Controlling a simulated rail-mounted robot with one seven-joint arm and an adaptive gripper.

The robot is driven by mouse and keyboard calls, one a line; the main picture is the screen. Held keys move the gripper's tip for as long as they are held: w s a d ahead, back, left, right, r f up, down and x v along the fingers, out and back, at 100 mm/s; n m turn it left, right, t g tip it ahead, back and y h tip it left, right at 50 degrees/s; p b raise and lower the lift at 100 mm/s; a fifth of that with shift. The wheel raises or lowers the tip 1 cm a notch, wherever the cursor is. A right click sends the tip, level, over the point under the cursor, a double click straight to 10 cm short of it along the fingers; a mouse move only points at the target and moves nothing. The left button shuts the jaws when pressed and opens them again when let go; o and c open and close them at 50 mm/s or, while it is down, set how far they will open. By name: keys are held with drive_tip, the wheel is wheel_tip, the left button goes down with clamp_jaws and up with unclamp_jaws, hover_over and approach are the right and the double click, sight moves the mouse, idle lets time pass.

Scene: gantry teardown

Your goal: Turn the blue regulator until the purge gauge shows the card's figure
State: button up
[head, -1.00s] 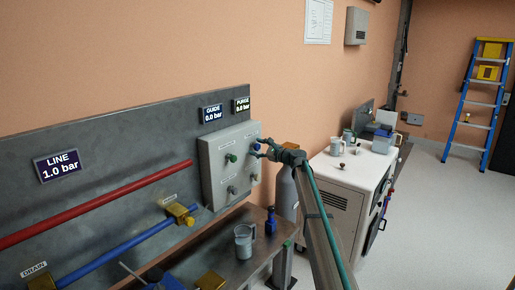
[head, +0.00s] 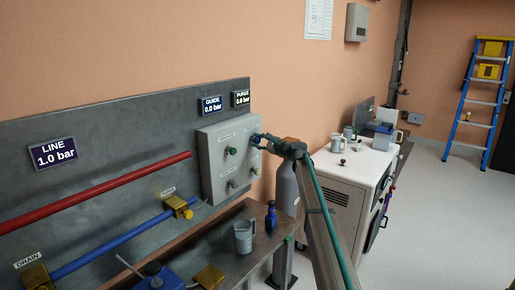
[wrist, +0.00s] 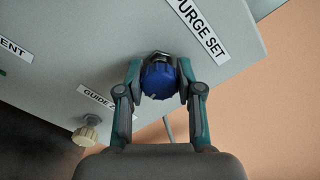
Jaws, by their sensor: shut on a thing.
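The blue regulator (wrist: 158,82) is a round ridged knob beside the PURGE SET label (wrist: 198,27) on the grey control box. My gripper (wrist: 160,74) is shut on it, one finger on each side. In the head view my gripper (head: 260,141) reaches the upper right of the control box (head: 214,187), and the regulator (head: 254,138) is partly hidden by it. The purge gauge (head: 241,98) is a small dark display above the box and appears to read 0.0 bar. A white sheet (head: 319,17) hangs on the wall; its writing is too small to read, and I cannot tell whether it is the card.
The guide gauge (head: 211,105) reads 0.0 bar and the line gauge (head: 52,153) 1.0 bar. A green knob (head: 231,151) is close left of my gripper. A pale knob (wrist: 84,136) is by the GUIDE label. A bench with a mug (head: 244,236) stands below.

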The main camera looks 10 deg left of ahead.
drive_tip(key=n+b, duration=0.2)
drive_tip(key=b, duration=0.1)
drive_tip(key=n+b, duration=0.2)
drive_tip(key=b, duration=0.2)
drive_tip(key=shift+f, duration=0.4)
drive_tip(key=n+b, duration=0.2)
drive_tip(key=b, duration=0.1)
drive_tip(key=shift+r+b, duration=0.2)
drive_tip(key=shift+b, duration=0.1)
drive_tip(key=shift+r+n+b, duration=0.1)
drive_tip(key=shift+n+b, duration=0.2)
drive_tip(key=shift+n, duration=0.1)
drive_tip(key=shift+r, duration=0.1)
drive_tip(key=o, duration=1.2)
drive_tip(key=shift+c, duration=0.2)
drive_tip(key=shift+s, duration=0.1)
drive_tip(key=v, duration=1.2)
